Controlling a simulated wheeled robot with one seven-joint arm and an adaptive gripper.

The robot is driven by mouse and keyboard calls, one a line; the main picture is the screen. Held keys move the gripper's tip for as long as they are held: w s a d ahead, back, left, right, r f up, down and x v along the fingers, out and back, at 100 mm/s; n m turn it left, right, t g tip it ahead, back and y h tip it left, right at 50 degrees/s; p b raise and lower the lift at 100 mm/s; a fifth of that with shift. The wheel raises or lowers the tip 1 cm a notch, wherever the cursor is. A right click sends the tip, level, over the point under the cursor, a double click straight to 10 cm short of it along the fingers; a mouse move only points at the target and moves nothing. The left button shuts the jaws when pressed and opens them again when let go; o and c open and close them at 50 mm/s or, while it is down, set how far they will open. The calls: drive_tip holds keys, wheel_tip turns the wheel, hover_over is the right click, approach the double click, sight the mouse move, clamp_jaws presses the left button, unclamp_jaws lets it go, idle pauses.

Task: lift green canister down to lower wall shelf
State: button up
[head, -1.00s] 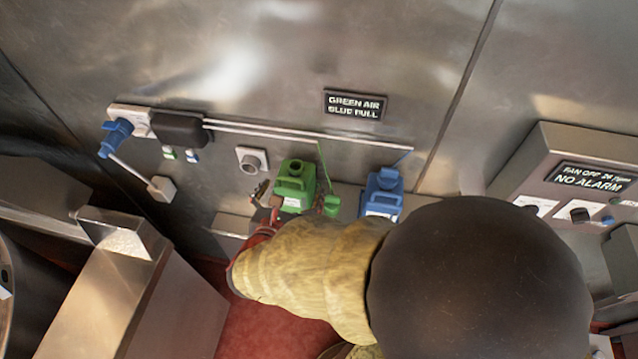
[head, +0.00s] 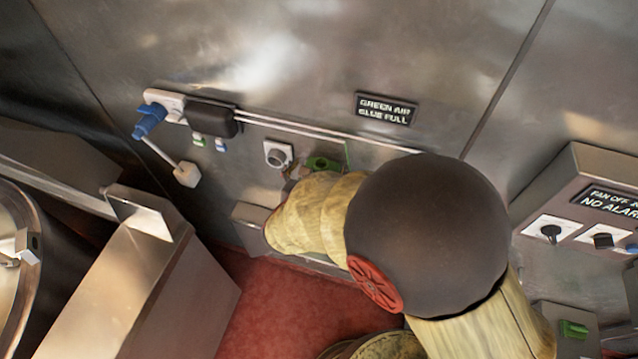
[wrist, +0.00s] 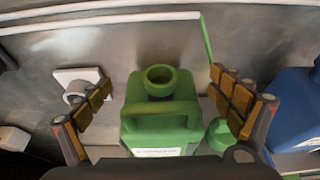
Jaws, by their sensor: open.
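The green canister (wrist: 160,115) stands upright against the metal wall, with its open neck and handle facing me in the wrist view. In the head view only its top (head: 322,163) shows above my arm. My gripper (wrist: 165,108) is open, with one finger on each side of the canister. A gap shows between the left finger and the canister. The right finger is near a small green cap (wrist: 219,132) beside the canister. My arm hides the canister's lower part and the gripper in the head view. A lower shelf cannot be made out clearly.
A blue canister (wrist: 297,105) stands to the right, close to the right finger. A round wall fitting (wrist: 76,90) is behind the left finger. A thin green tube (wrist: 207,45) rises beside the green canister. A steel cabinet (head: 130,285) stands at left over red floor.

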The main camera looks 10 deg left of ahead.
drive_tip(key=shift+c, duration=0.6)
drive_tip(key=c, duration=1.5)
drive_tip(key=shift+c, duration=0.2)
